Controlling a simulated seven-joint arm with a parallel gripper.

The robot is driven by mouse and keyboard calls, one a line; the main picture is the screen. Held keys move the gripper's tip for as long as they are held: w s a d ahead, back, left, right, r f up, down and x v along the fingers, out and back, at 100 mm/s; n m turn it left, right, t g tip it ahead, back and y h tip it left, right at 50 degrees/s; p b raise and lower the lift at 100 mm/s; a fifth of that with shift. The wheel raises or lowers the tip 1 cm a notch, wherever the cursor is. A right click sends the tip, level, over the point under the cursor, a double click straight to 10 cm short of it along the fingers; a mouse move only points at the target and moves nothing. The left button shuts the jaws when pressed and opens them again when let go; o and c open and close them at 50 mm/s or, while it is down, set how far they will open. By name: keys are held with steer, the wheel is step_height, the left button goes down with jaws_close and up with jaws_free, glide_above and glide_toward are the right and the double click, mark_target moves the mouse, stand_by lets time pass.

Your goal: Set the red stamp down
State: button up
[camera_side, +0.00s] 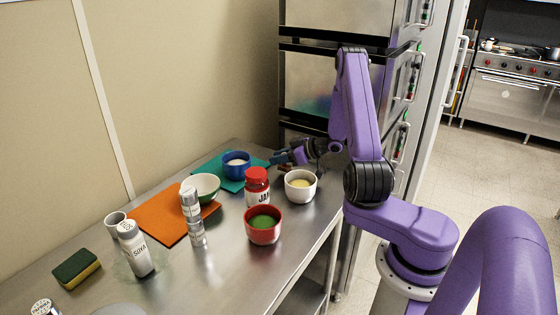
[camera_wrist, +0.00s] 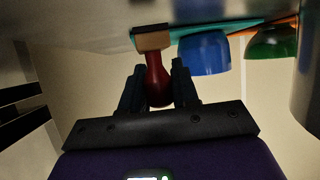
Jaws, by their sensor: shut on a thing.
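The red stamp has a dark red handle (camera_wrist: 157,82) and a light wooden base (camera_wrist: 154,41). In the wrist view its handle is between the two fingers of my gripper (camera_wrist: 154,90), which is shut on it. The base points away from my gripper, close to the metal counter and the edge of the teal mat (camera_wrist: 222,28). I cannot tell whether the base touches. In the side view my gripper (camera_side: 280,158) is low over the far right end of the counter, beside the teal mat (camera_side: 255,186); the stamp is small and mostly unclear there.
A blue bowl (camera_side: 237,170) stands on the teal mat, left of my gripper. A white bowl (camera_side: 300,192), a red-lidded jar (camera_side: 257,178) and a red bowl (camera_side: 263,231) stand nearer the front. A green bowl (camera_side: 206,194) is by the orange mat (camera_side: 160,217). Steel cabinets rise behind.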

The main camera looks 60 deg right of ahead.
steer(key=shift+f, duration=0.55)
steer(key=shift+f, duration=0.1)
steer(key=o, duration=1)
steer(key=shift+f, duration=0.1)
steer(key=shift+s+r, duration=0.2)
steer(key=shift+r, duration=0.1)
steer(key=v, duration=1.1)
steer(key=shift+s+d+r, duration=0.1)
steer(key=shift+s, duration=0.15)
steer(key=shift+w, duration=0.1)
